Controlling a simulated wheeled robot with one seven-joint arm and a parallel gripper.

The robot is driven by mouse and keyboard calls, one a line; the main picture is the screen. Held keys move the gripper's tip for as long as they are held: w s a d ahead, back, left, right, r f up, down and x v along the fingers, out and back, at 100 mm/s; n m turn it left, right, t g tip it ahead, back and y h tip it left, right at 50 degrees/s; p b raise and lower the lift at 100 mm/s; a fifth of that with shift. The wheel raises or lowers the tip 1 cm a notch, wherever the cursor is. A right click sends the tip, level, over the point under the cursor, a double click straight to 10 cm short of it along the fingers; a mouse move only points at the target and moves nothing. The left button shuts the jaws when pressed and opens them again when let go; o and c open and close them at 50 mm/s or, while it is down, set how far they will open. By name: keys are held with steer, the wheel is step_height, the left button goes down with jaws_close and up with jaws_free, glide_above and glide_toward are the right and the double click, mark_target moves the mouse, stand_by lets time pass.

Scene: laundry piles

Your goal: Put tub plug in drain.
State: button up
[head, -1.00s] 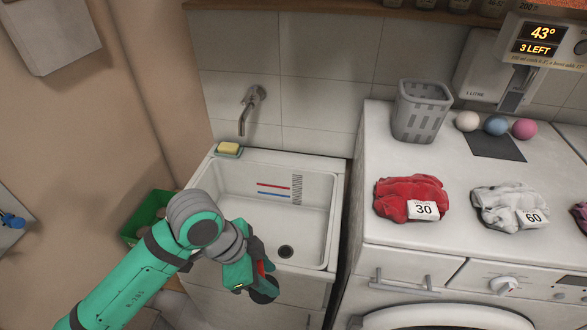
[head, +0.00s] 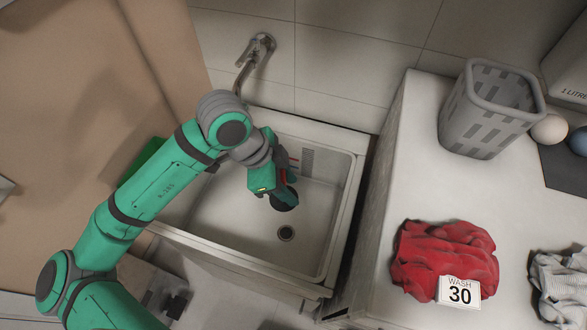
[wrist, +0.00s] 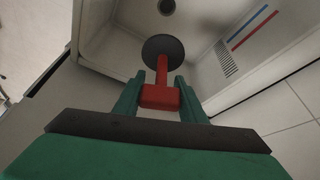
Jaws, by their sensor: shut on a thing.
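The tub plug has a dark round disc and a red handle. In the wrist view the plug (wrist: 162,50) is held by its red handle between the two green fingers of my gripper (wrist: 160,97). In the head view the plug's disc (head: 285,198) shows below my gripper (head: 272,180), over the sink basin. The drain (head: 286,233) is a dark round hole in the basin floor, nearer the front than the plug in the picture. The drain (wrist: 167,6) also shows in the wrist view, just beyond the disc. The plug is apart from the drain.
The white sink (head: 215,262) has raised walls around the basin. A metal tap (head: 250,62) juts from the tiled wall behind. To the right a white machine top (head: 395,185) carries a red cloth pile (head: 445,255) with a 30 card and a grey basket (head: 490,108).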

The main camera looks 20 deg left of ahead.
steer(key=shift+w+f, duration=0.15)
steer(key=shift+f, duration=12.85)
steer(key=shift+f, duration=0.5)
steer(key=o, duration=1.2)
steer(key=v, duration=1)
steer(key=shift+a+r, duration=0.1)
steer(key=shift+r, duration=0.3)
